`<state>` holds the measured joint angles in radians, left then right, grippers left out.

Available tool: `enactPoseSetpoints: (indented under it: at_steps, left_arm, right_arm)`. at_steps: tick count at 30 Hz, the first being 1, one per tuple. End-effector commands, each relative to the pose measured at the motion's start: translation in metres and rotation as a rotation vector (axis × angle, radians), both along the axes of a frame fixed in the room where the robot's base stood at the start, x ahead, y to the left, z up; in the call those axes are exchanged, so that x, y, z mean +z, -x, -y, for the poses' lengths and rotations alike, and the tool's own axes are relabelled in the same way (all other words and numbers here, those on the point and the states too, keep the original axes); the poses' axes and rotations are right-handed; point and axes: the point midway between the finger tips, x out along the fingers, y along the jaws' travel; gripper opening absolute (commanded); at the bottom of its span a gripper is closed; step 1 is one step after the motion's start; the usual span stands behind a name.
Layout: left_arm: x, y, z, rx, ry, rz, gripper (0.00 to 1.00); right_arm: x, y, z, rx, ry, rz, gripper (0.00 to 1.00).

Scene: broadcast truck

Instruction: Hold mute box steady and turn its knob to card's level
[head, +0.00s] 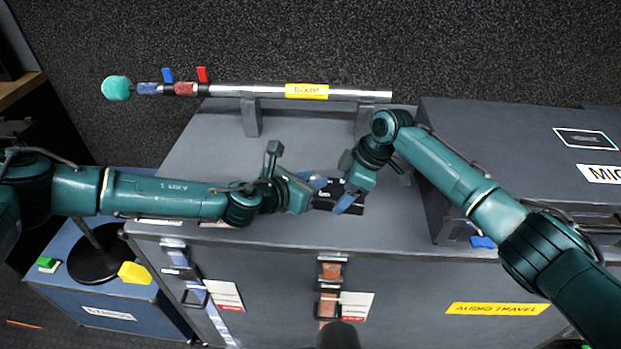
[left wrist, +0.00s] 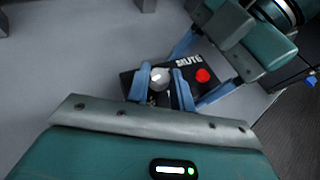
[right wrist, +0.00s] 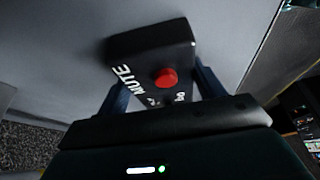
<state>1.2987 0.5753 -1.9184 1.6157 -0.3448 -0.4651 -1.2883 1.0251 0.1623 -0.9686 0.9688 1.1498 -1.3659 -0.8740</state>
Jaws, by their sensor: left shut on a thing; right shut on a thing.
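The mute box (head: 351,209) is small and black and sits on the grey case top, partly hidden by my grippers. In the left wrist view, the box (left wrist: 203,58) shows white MUTE lettering, a red button (left wrist: 203,75) and a pale knob (left wrist: 160,76). My left gripper (left wrist: 161,88) is shut on the knob, one finger on each side. My right gripper (head: 345,186) is shut on the box, its fingers along opposite sides of the end with the button. The right wrist view also shows the box (right wrist: 150,45) and button (right wrist: 166,78). The knob's setting is too small to read.
A metal pole (head: 350,95) with a yellow label lies on supports behind the box. A large grey case (head: 500,150) stands to the right. Latches and white-and-red labels are on the front of the case (head: 270,280). A blue case (head: 110,300) stands lower left.

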Motion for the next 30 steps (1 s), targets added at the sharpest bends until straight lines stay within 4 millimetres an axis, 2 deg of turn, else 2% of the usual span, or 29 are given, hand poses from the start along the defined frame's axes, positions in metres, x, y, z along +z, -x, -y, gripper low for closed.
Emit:
enactPoseSetpoints:
  at_steps: [15,21,30]
  left_arm:
    - [0.0007,0.0031,0.0078,0.418,0.001,-0.001,0.00]
    - [0.0012,0.0024,0.0084,0.520,0.000,0.001,0.00]
    - [0.0017,0.0025,0.0083,0.584,-0.001,0.001,0.00]
  right_arm:
    - [0.0001,0.0010,-0.0015,0.002,-0.002,-0.002,0.37]
    - [0.0001,0.0011,-0.0017,0.003,-0.002,-0.003,0.37]
    - [0.0001,0.0013,-0.0019,0.004,-0.002,-0.002,0.37]
